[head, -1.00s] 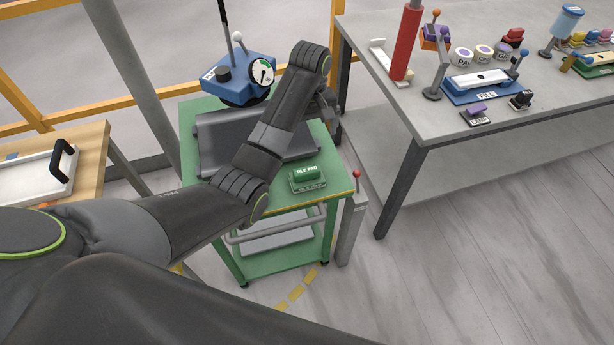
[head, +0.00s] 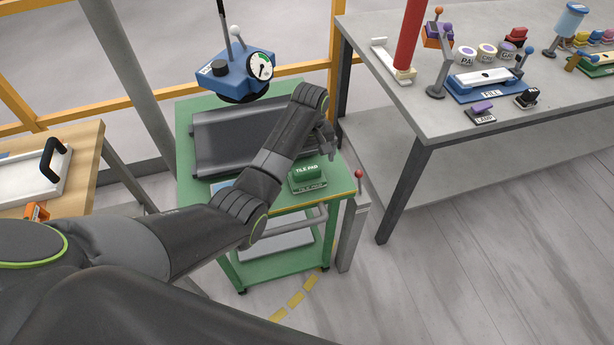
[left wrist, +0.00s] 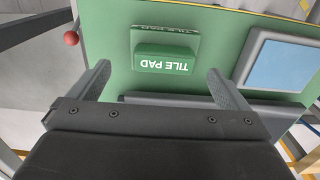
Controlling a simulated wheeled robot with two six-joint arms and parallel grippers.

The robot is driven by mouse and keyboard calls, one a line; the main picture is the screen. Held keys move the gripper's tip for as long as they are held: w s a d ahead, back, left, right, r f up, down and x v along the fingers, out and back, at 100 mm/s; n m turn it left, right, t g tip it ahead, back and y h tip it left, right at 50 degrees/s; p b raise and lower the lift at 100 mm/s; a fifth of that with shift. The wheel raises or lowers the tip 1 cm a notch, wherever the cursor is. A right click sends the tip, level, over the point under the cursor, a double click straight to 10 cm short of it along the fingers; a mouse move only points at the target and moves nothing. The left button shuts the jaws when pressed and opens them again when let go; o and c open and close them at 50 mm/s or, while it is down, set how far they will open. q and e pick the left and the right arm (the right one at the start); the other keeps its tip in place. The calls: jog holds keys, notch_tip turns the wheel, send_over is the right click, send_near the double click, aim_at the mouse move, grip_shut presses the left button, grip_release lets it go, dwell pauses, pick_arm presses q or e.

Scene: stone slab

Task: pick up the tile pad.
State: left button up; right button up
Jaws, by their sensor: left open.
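The tile pad (head: 306,172) is a green block with white lettering on a labelled green base, near the front right corner of the green cart (head: 271,271). In the left wrist view the tile pad (left wrist: 165,58) appears upside down, ahead of the fingers and between their lines. My left gripper (head: 329,142) is above the cart, just behind and to the right of the pad in the head view. In the wrist view this gripper (left wrist: 158,80) is open, its two fingers apart with nothing between them. My right gripper is not in view.
A dark grey slab-like tray (head: 225,140) lies on the cart behind the pad. A blue device with a gauge (head: 240,76) stands at the back. A red-knobbed lever (head: 359,175) is right of the cart. A grey workbench (head: 440,115) stands further right.

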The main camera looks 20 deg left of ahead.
aim_at(307, 169)
pick_arm(q)
jog(key=shift+a+f, duration=0.2)
jog(key=shift+f, duration=1.1)
jog(key=shift+a+f, duration=0.15)
jog(key=shift+f, duration=1.1)
jog(key=c, duration=1.1)
